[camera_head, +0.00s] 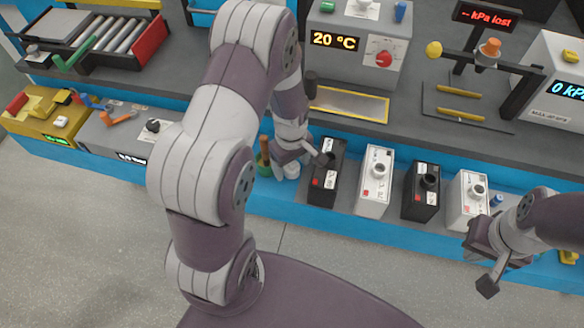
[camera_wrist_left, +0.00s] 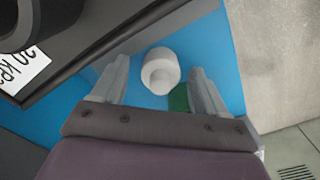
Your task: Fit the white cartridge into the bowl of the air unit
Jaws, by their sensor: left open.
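The white cartridge (camera_wrist_left: 160,72), a short round piece, stands on the blue ledge between the fingers of my left gripper (camera_wrist_left: 154,88) in the left wrist view. The fingers are open, with a gap on each side of it. In the head view the cartridge (camera_head: 291,170) is partly hidden below my left gripper (camera_head: 298,160). Several upright units stand in a row to its right; the nearest is a black unit (camera_head: 327,172) with a dark round top. I cannot tell which is the air unit. My right gripper (camera_head: 484,264) hangs at the right, its jaw opening unclear.
A green holder (camera_head: 264,165) stands just left of the cartridge. A white unit (camera_head: 375,180), another black unit (camera_head: 420,191) and another white unit (camera_head: 467,199) continue the row. A grey box reading 20 °C (camera_head: 350,42) stands behind.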

